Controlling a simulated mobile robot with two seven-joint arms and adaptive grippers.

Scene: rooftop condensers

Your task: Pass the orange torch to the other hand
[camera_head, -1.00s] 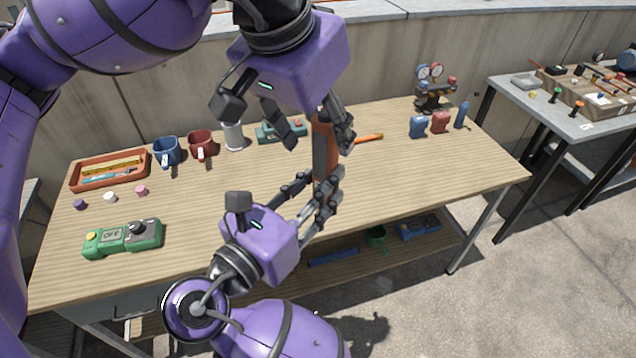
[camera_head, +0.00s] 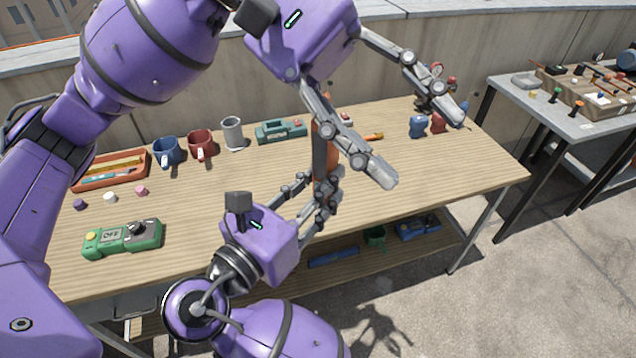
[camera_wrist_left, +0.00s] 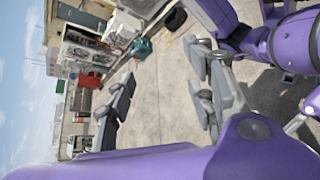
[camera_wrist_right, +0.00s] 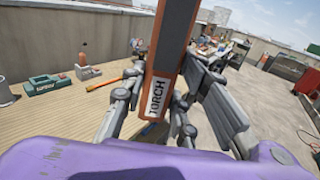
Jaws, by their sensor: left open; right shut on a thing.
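The orange torch (camera_head: 321,156) stands roughly upright above the table, its lower part in my right gripper (camera_head: 322,198). In the right wrist view the torch (camera_wrist_right: 171,45) shows an orange edge, a dark face and a TORCH label between the shut fingers. My left gripper (camera_head: 422,148) is wide open, up and to the right of the torch in the head view. One left finger crosses in front of the torch and hides part of it. In the left wrist view the left gripper's spread fingers (camera_wrist_left: 165,95) have nothing between them.
The wooden table (camera_head: 220,205) holds a green OFF box (camera_head: 122,238), an orange tray (camera_head: 88,184), two mugs (camera_head: 183,150), a grey cup (camera_head: 232,133) and a teal case (camera_head: 281,132). The table's front middle is bare.

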